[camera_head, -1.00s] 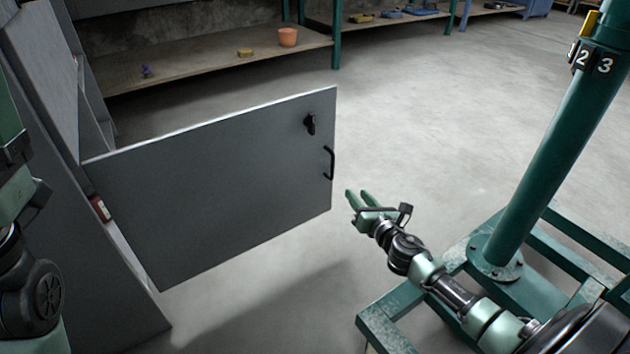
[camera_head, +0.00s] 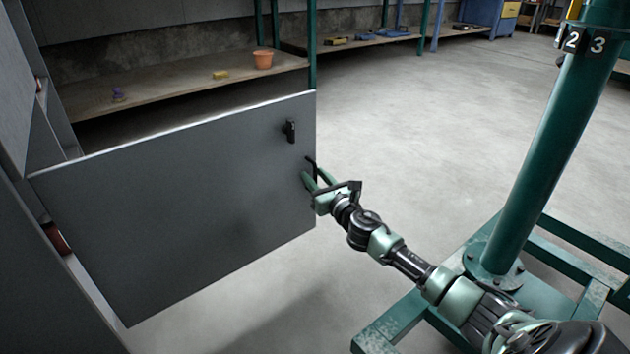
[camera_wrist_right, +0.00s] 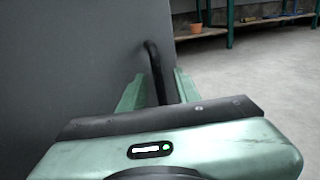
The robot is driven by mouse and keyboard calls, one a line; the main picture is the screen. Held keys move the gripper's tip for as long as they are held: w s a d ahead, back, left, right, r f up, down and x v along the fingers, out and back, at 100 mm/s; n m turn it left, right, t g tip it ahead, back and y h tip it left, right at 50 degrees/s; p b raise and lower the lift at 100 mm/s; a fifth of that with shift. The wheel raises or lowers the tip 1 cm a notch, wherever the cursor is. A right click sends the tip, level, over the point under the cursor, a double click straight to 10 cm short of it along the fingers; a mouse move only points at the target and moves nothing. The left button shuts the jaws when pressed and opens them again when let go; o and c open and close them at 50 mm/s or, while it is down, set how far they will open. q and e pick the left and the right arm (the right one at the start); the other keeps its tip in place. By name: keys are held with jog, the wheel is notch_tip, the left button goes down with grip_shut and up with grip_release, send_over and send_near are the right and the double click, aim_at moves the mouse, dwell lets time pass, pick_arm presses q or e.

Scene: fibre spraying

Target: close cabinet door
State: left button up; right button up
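The grey cabinet door (camera_head: 180,205) stands wide open, swung out from the grey cabinet (camera_head: 35,290) at the left. It carries a black latch (camera_head: 290,131) and a black bar handle (camera_head: 311,165) near its free edge. My right gripper (camera_head: 315,179) is at the handle. In the right wrist view the green fingers of my right gripper (camera_wrist_right: 158,92) are apart, with the handle (camera_wrist_right: 156,72) between them. I cannot tell whether they touch it. The door (camera_wrist_right: 70,60) fills the left of that view. My left gripper is not in view.
A low shelf (camera_head: 190,85) behind the door holds an orange pot (camera_head: 263,60) and a yellow block (camera_head: 221,75). A green post (camera_head: 540,150) on a green frame stands at the right. The concrete floor (camera_head: 420,120) beyond the door is clear.

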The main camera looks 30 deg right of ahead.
jog(key=shift+w, duration=0.15)
grip_shut()
dwell(1.4)
